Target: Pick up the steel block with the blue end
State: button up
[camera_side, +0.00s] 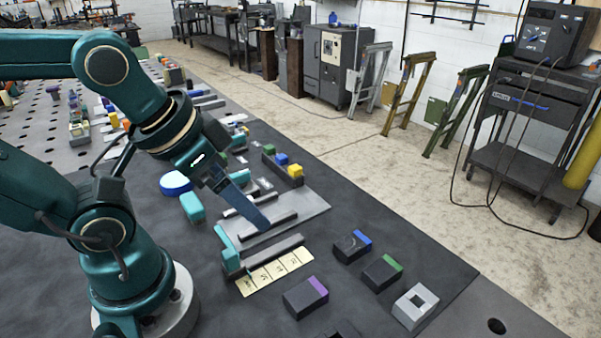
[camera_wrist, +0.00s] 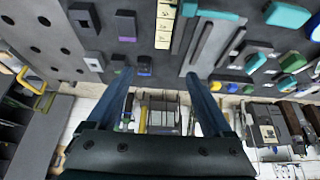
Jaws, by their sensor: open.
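The steel block with the blue end (camera_side: 352,247) lies on the dark mat in the side view, right of the grey plate. In the wrist view a block with a blue end (camera_wrist: 144,66) lies between my finger lines, nearer the left finger. My gripper (camera_wrist: 158,77) is open and empty, its two blue fingers spread wide. In the side view my gripper (camera_side: 262,222) points down over the grey plate, left of the block and apart from it. There one finger shows clearly; the other is hidden.
A green-end block (camera_side: 382,273), a purple-end block (camera_side: 305,298) and a light block with a square hole (camera_side: 415,306) lie around it. A cream labelled strip (camera_side: 275,272) and dark bars (camera_side: 272,254) stand to its left. Mat beyond the blue-end block is clear.

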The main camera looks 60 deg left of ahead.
jog(key=w+r, duration=0.4)
jog(key=g, duration=0.5)
send_over(353, 243)
notch_tip(353, 243, down, 14)
jog(key=shift+w+r, duration=0.1)
jog(key=shift+w, duration=0.05)
jog(key=shift+g, duration=0.3)
jog(key=shift+f, duration=2.7)
grip_shut()
